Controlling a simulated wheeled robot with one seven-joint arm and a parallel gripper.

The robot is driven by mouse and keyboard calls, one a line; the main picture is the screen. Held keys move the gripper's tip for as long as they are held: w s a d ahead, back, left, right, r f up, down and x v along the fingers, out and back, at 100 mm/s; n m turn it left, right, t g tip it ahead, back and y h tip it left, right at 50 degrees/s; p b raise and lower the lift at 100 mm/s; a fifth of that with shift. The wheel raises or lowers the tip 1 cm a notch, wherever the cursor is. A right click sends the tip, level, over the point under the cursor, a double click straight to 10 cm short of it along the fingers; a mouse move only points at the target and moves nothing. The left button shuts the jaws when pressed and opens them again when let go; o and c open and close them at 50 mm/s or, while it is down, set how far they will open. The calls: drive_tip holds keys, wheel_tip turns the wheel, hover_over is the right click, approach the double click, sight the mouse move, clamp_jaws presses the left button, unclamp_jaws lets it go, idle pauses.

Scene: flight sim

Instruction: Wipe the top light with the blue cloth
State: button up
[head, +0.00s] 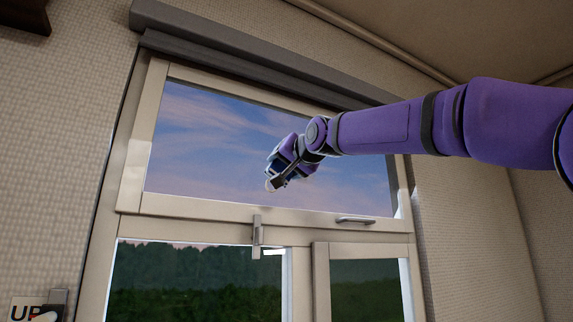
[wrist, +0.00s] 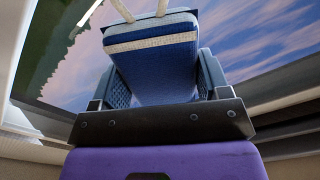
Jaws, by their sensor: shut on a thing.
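My gripper (wrist: 160,85) is shut on a blue cloth (wrist: 155,70), which fills the space between the two fingers in the wrist view. The cloth looks like a thick folded pad with a pale band and a whitish cord at its far end. In the head view my gripper (head: 275,180) is in front of the top light (head: 205,140), the upper window pane, near its lower middle. Sky shows through the pane. I cannot tell whether the cloth touches the glass. The cloth is mostly hidden by my wrist in the head view.
A latch handle (head: 257,236) and a small pull handle (head: 355,220) stick out from the frame below the top light. A dark roller housing (head: 250,58) runs above it. Lower panes (head: 200,280) show trees. A sign (head: 25,308) is at lower left.

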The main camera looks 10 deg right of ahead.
sight(317, 174)
drive_tip(key=shift+w+d, duration=0.7)
drive_tip(key=shift+d, duration=1.05)
drive_tip(key=shift+w+d, duration=0.75)
drive_tip(key=shift+d, duration=1.05)
drive_tip(key=shift+w+d, duration=0.7)
drive_tip(key=shift+d, duration=1.05)
drive_tip(key=shift+a, duration=0.2)
drive_tip(key=shift+s+a, duration=0.7)
drive_tip(key=shift+a, duration=1)
drive_tip(key=shift+s+a, duration=0.7)
drive_tip(key=shift+a, duration=1)
drive_tip(key=shift+s+a, duration=0.7)
drive_tip(key=shift+a, duration=1)
drive_tip(key=shift+v, duration=2.95)
drive_tip(key=shift+s, duration=0.1)
